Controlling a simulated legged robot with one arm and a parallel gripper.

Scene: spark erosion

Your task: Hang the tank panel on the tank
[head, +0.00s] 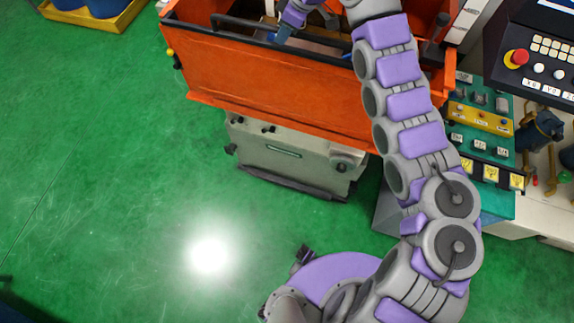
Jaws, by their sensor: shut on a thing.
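The tank panel (265,90) is a wide orange sheet at the upper middle of the head view, with a long dark bar along its top edge. It stands at the front of the orange tank (180,12), whose inside shows behind it. My gripper (284,33) is at the panel's top edge, by the dark bar, and is shut on the panel. The exact grip is small and partly hidden by the gripper itself. I cannot tell whether the panel hangs on the tank or is apart from it. My arm covers the panel's right end.
A grey machine base (285,155) stands below the panel. A control console (540,60) with a red button and a teal bench (485,150) with small parts are at right. A yellow tray (100,22) with blue containers is at upper left. The green floor (90,170) is clear at left.

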